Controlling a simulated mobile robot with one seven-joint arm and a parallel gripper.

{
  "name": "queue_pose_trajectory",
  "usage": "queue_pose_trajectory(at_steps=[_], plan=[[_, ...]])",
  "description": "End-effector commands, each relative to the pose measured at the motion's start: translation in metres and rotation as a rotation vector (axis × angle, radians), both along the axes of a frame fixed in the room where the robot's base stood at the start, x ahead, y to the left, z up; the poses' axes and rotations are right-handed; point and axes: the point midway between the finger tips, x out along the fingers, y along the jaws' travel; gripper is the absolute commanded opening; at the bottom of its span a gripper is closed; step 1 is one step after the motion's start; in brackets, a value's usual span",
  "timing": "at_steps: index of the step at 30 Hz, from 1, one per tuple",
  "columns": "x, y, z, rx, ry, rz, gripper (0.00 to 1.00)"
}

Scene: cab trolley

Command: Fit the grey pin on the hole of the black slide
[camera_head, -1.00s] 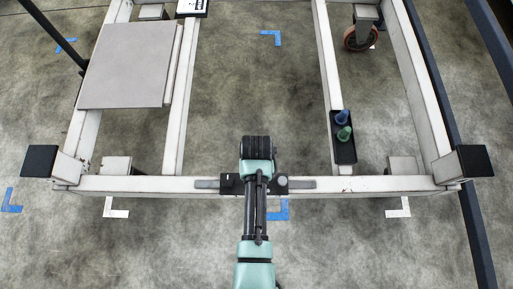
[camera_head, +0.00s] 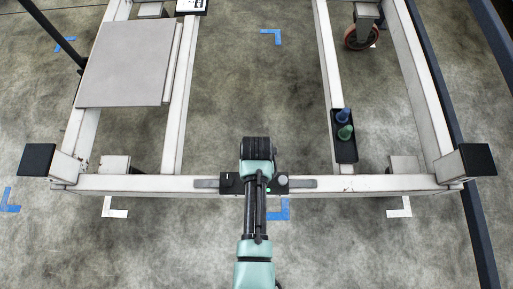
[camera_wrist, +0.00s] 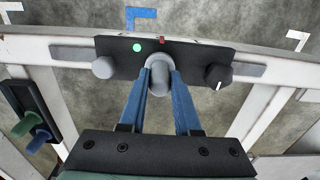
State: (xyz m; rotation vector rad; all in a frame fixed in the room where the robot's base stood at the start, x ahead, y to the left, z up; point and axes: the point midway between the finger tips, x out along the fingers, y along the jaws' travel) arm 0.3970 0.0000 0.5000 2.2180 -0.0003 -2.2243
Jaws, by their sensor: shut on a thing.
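The black slide (camera_wrist: 190,58) is a dark plate with grey bars at its ends, lying on the white front beam; it also shows in the head view (camera_head: 227,184). My gripper (camera_wrist: 161,82) is shut on the grey pin (camera_wrist: 160,77), held between its two blue fingers over the middle of the plate. The pin's far end meets the plate in the wrist view, but I cannot see the hole or how deep the pin sits. A green light (camera_wrist: 137,47) glows on the plate. In the head view my arm hides the pin.
A grey knob (camera_wrist: 103,67) and a black knob with a white mark (camera_wrist: 218,76) flank the pin. A black tray (camera_head: 345,150) holds a blue (camera_head: 342,115) and a green piece (camera_head: 345,132). A grey panel (camera_head: 125,65) lies on the frame's left side.

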Motion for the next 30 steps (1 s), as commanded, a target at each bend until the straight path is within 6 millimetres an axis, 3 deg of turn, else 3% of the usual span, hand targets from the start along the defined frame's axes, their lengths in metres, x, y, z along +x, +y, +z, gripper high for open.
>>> queue_pose_trajectory(at_steps=[9, 10, 16, 25, 30], plan=[[0.0, 0.0, 0.0, 0.0, -0.002, 0.0, 0.0], [0.0, 0.0, 0.0, 0.0, -0.002, 0.0, 0.33], [0.0, 0.0, 0.0, 0.0, -0.001, 0.0, 0.66], [0.0, 0.0, 0.002, 0.0, 0.0, 0.0, 0.66], [0.001, 0.0, 0.022, 0.0, -0.002, 0.0, 0.66]])
